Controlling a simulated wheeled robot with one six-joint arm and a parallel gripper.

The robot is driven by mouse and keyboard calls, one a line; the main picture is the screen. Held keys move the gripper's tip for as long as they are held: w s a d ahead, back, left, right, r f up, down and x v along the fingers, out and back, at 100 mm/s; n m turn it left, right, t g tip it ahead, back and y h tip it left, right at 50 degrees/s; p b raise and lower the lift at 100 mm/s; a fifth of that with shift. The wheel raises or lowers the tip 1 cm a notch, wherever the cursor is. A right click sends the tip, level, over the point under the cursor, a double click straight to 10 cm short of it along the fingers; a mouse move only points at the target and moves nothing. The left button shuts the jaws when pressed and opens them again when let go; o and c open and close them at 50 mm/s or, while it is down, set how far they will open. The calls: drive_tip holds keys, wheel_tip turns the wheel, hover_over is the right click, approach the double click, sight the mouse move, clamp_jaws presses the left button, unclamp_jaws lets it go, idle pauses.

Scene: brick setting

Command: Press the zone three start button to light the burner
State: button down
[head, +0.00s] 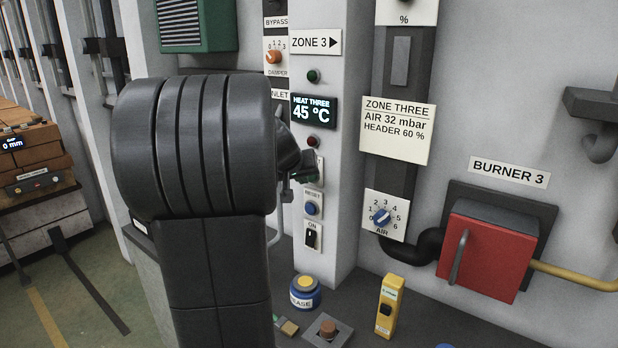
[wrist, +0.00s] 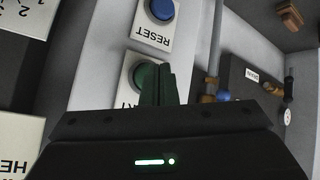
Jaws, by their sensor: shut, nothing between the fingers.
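My gripper (head: 304,172) is shut and empty, held up against the zone three column. In the wrist view its closed fingertips (wrist: 158,84) overlap the green start button (wrist: 139,76), covering part of it and its label. I cannot tell whether they touch or press it. In the head view my gripper and arm hide the button, and only the edge of its plate (head: 320,165) shows. The display (head: 314,109) reads HEAT THREE 45 °C. The green lamp (head: 313,76) above it looks dark. The red burner 3 box (head: 490,252) is at the right.
The blue reset button (head: 311,208) is just below the start button, with a black ON switch (head: 311,237) under it. A red lamp (head: 314,141) is above.

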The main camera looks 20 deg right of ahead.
drive_tip(key=shift+w+d, duration=0.3)
drive_tip(key=shift+d, duration=0.1)
idle(0.8)
drive_tip(key=shift+s+a, duration=0.1)
drive_tip(key=shift+a, duration=0.05)
drive_tip(key=shift+s+a+b, duration=0.45)
drive_tip(key=shift+a+b, duration=0.1)
drive_tip(key=s+a+b, duration=0.1)
drive_tip(key=a, duration=0.1)
drive_tip(key=s+a+b, duration=0.2)
idle(0.7)
